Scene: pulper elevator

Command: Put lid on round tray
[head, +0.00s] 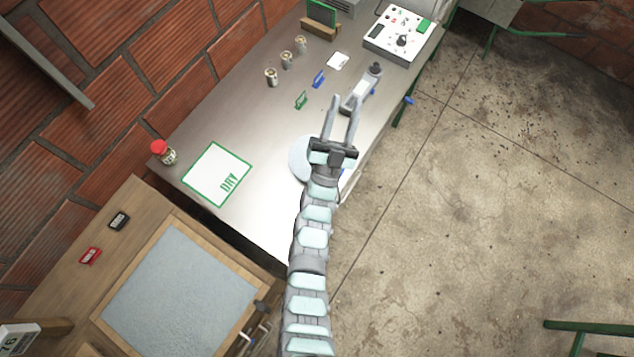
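A pale round disc (300,160) lies on the metal table near its right edge, partly hidden behind my arm. I cannot tell whether it is the round tray, the lid, or one on the other.
A wooden frame (178,290) is at lower left.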

